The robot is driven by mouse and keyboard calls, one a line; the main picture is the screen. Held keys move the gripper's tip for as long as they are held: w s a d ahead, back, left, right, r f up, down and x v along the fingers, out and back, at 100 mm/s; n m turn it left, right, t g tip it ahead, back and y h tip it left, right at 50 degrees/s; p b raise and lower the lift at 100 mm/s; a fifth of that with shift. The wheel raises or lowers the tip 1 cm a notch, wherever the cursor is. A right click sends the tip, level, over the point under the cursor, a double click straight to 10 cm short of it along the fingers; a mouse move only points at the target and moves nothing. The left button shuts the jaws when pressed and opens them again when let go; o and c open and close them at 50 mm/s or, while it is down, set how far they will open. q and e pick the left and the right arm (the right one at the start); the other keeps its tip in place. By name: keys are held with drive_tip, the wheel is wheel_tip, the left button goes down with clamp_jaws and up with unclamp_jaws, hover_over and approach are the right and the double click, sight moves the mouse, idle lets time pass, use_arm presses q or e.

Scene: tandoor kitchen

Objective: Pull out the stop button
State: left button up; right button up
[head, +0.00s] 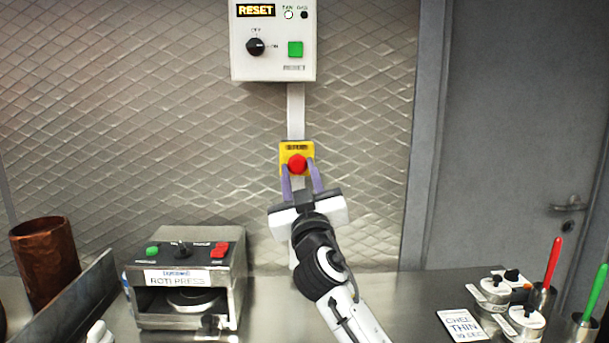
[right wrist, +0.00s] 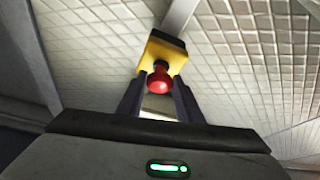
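The stop button is a red mushroom knob (head: 297,164) on a yellow box (head: 284,148) fixed to the wall below the control panel. In the right wrist view the red knob (right wrist: 159,80) stands out from the yellow box (right wrist: 162,52) on a short stem. My right gripper (head: 300,172) reaches up to it, with one purple finger on each side of the knob. In the right wrist view my right gripper (right wrist: 160,90) is open, with small gaps seeming to show beside the knob. I cannot tell how far the fingertips reach past it. My left gripper is not seen.
A white panel (head: 273,68) with a RESET label, dark knob and green button hangs above. A roti press (head: 190,310) stands on the counter at left beside a copper pot (head: 45,262). Small containers (head: 495,290) and red- and green-handled tools are at right.

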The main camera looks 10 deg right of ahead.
drive_tip(key=o, duration=0.4)
drive_tip(key=shift+s+a, duration=0.1)
drive_tip(key=shift+s, duration=0.1)
drive_tip(key=shift+c, duration=0.2)
drive_tip(key=b+v, duration=0.2)
drive_tip(key=v, duration=0.8)
drive_tip(key=shift+s, duration=0.15)
